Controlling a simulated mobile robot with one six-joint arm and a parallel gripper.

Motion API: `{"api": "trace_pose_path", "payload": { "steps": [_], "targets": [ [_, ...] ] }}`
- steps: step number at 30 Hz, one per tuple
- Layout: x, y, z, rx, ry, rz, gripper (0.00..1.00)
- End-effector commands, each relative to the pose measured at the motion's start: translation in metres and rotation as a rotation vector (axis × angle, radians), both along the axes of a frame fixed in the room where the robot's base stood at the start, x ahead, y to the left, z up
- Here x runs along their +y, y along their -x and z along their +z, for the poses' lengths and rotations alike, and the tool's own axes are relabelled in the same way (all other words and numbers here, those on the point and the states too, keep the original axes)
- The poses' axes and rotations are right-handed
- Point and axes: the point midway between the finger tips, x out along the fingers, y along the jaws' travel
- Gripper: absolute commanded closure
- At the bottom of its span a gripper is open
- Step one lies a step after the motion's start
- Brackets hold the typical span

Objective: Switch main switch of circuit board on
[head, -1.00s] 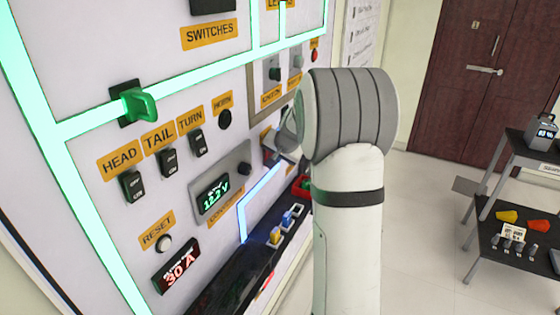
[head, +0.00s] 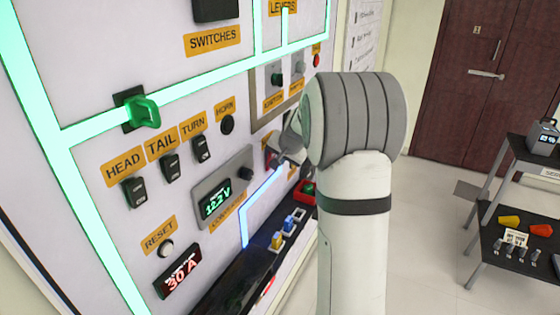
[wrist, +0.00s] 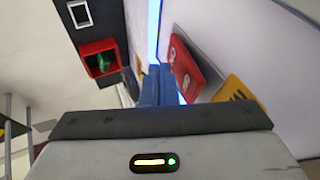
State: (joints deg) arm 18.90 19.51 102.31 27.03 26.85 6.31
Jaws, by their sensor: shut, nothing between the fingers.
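The circuit board (head: 110,75) is a white wall panel with glowing green lines and yellow labels. In the wrist view, a red switch-like part (wrist: 188,66) is mounted on the panel beside a glowing blue line. A partly cut-off yellow label (wrist: 240,92) is next to it; I cannot read it fully. It is probably the main switch; its position is unclear. My gripper (wrist: 158,85) shows blue fingers, shut and empty, just left of the red part; I cannot tell whether they touch. In the head view, my arm hides most of the gripper.
A green lever (head: 143,110) sits on the green line at upper left. HEAD, TAIL and TURN switches (head: 170,167) are below it. A black ledge (head: 235,280) with small parts and a red bin (head: 304,191) runs under the panel. A black shelf (head: 515,235) stands at right over open floor.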

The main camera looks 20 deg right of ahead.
Motion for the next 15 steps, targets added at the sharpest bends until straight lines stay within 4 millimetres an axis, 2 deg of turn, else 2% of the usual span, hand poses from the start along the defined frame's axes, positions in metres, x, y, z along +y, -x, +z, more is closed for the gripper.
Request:
{"api": "trace_pose_path", "payload": {
  "steps": [6, 7, 9, 15],
  "targets": [
    [-0.017, 0.017, -0.014, -0.002, 0.0, 0.004, 1.0],
    [-0.019, 0.023, -0.002, -0.006, 0.001, 0.004, 1.0],
    [-0.021, 0.036, 0.01, -0.005, 0.002, 0.004, 1.0],
    [-0.028, 0.068, 0.037, -0.003, 0.001, 0.006, 1.0]
  ]
}}
